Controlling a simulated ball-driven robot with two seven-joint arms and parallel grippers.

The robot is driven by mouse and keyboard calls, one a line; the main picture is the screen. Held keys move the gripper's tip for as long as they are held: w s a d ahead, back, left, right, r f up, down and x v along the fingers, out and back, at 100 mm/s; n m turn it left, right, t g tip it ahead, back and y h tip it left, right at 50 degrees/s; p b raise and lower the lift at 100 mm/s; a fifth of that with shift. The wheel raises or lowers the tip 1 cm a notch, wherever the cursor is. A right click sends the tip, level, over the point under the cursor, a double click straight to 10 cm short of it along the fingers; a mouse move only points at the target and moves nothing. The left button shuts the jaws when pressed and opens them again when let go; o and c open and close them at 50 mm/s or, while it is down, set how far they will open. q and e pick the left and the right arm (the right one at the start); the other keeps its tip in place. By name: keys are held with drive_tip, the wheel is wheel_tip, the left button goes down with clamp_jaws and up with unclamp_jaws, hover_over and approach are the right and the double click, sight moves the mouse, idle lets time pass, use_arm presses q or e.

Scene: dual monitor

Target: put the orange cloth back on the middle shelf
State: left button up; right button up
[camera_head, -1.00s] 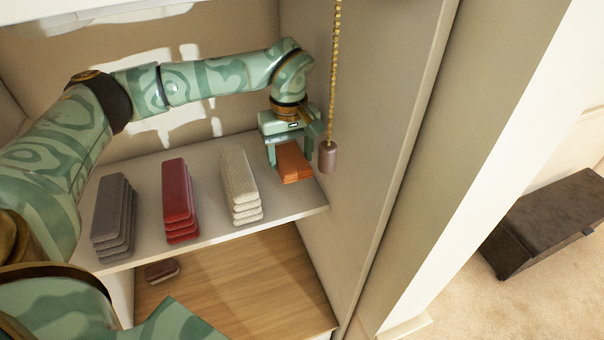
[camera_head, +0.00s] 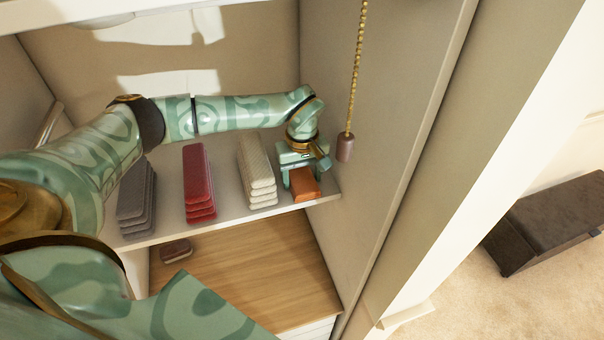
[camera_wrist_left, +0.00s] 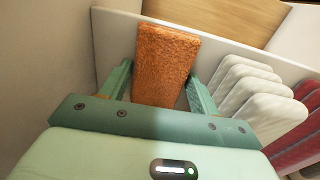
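The orange cloth (camera_head: 305,187) lies at the right end of the middle shelf (camera_head: 226,192), near its front edge, right of the white cloth stack. In the left wrist view the cloth (camera_wrist_left: 165,62) lies lengthwise between the fingers. My left gripper (camera_head: 302,180) is over the cloth, its fingers pointing down on either side. In the left wrist view the gripper (camera_wrist_left: 158,76) is open, with a gap beside the cloth at the left finger; the right finger is close to it. My right gripper is not in view.
White (camera_head: 257,172), red (camera_head: 199,185) and grey (camera_head: 136,200) cloth stacks stand on the same shelf. The cabinet's right wall (camera_head: 345,210) is close beside my left gripper. A chain with a pull (camera_head: 345,148) hangs nearby. A small brown item (camera_head: 176,250) lies on the wooden shelf below.

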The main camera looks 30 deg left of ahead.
sight(303, 177)
use_arm(q)
drive_tip(key=o, duration=0.4)
drive_tip(key=shift+w, duration=0.1)
drive_tip(key=shift+c, duration=0.2)
drive_tip(key=shift+w, duration=0.1)
drive_tip(key=shift+r, duration=0.25)
wheel_tip(303, 177, up, 12)
drive_tip(key=b, duration=0.2)
drive_tip(key=shift+b, duration=0.4)
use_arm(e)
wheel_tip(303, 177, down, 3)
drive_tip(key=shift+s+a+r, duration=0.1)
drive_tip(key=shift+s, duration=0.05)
